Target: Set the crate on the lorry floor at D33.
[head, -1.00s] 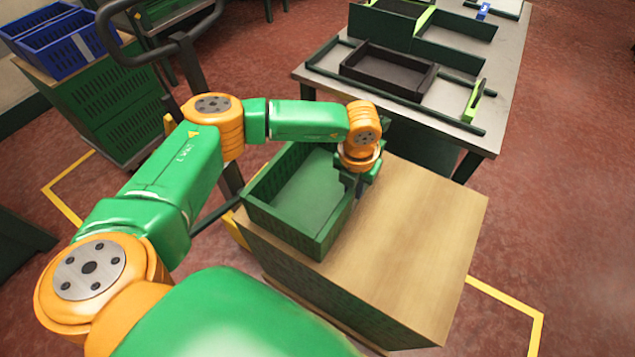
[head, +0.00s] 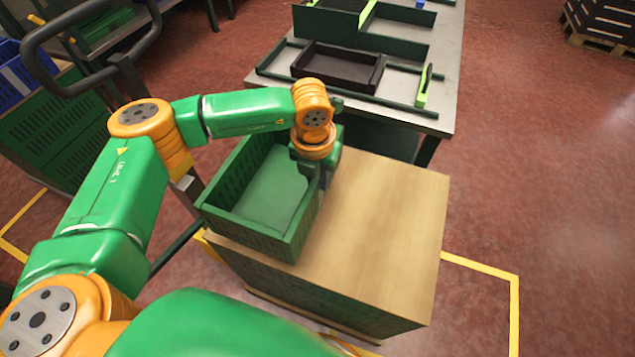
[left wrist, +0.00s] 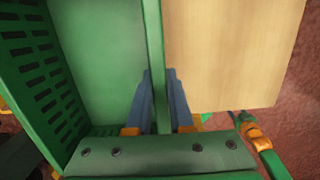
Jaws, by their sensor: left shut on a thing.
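A green crate (head: 262,196) with slotted walls stands at the left part of a wooden-topped block (head: 385,210), and its inside looks empty. My left gripper (head: 324,180) is shut on the crate's right wall. In the left wrist view the two fingers (left wrist: 160,105) sit one on each side of that wall (left wrist: 155,45), with the crate floor to the left and the wooden top to the right. Part of the crate's far right corner is hidden by my wrist. My right gripper is not in view. No marking D33 can be read.
A grey table (head: 440,95) behind holds a dark tray (head: 338,68) and green dividers. Blue crates (head: 14,75) stand at the far left. A pallet stack (head: 603,25) is at the far right. The red floor (head: 540,190) on the right is clear, with yellow lines.

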